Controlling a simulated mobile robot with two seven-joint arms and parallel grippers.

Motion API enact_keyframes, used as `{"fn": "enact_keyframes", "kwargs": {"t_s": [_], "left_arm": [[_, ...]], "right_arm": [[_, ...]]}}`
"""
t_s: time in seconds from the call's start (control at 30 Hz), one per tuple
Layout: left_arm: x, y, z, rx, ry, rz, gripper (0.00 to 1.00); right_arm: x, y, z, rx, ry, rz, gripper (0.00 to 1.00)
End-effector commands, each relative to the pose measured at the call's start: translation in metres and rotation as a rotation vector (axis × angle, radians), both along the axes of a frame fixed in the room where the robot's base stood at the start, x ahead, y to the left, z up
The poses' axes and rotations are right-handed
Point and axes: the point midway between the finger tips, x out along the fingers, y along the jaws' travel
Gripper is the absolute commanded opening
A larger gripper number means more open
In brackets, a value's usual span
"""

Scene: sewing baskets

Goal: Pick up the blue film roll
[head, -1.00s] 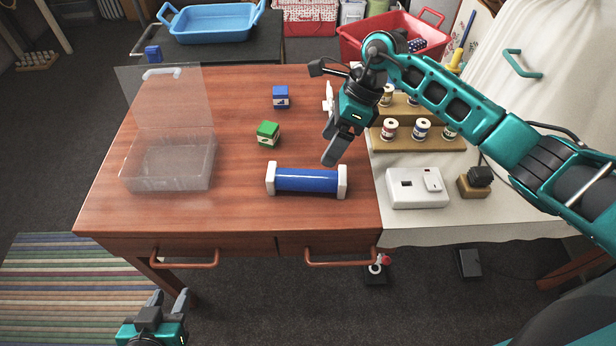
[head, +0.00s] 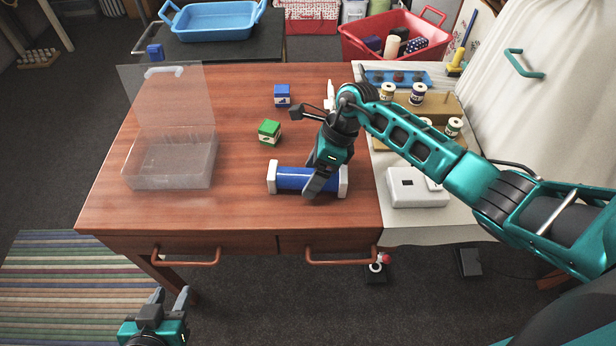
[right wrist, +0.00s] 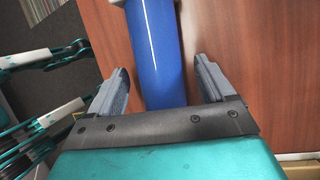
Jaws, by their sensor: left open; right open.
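The blue film roll (head: 293,179) lies on its side near the front edge of the wooden table, with white end caps at its left and right. My right gripper (head: 316,187) is over the right half of the roll, pointing down. In the right wrist view, the blue roll (right wrist: 153,45) runs between the two fingers of the open right gripper (right wrist: 161,85), with a gap on each side. The fingers partly hide the roll in the head view. My left gripper (head: 170,298) is open and empty, low in front of the table.
A green box (head: 269,132) and a blue box (head: 282,95) stand behind the roll. A clear open case (head: 170,165) is at the left. A white device (head: 415,190) and spool racks (head: 440,105) are on the right. The table between the case and roll is clear.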

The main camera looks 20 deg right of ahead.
Motion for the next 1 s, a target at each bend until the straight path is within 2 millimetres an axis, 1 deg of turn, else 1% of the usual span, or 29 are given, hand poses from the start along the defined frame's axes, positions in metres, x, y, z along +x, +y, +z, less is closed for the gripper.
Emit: {"fn": "enact_keyframes", "kwargs": {"t_s": [0.03, 0.07, 0.6, 0.7, 1.0], "left_arm": [[0.0002, 0.0002, 0.0001, 0.000, -0.001, 0.000, 0.43], [0.0003, 0.0002, 0.0001, 0.000, -0.001, 0.001, 0.43], [0.0023, 0.0008, 0.0015, 0.001, -0.005, 0.001, 0.43], [0.0024, 0.0009, 0.0016, 0.001, -0.005, 0.001, 0.43], [0.0024, 0.0008, 0.0021, 0.001, -0.005, 0.001, 0.43]], "right_arm": [[0.0001, -0.0002, 0.0003, 0.000, 0.000, 0.000, 0.79], [0.0001, -0.0001, 0.0004, 0.000, 0.000, 0.000, 0.76], [0.0002, -0.0002, 0.0008, 0.000, 0.000, 0.000, 0.25], [0.0006, -0.0002, 0.0013, 0.001, -0.002, 0.000, 0.16], [0.0009, -0.0001, 0.0046, 0.001, -0.003, 0.000, 0.16]]}}
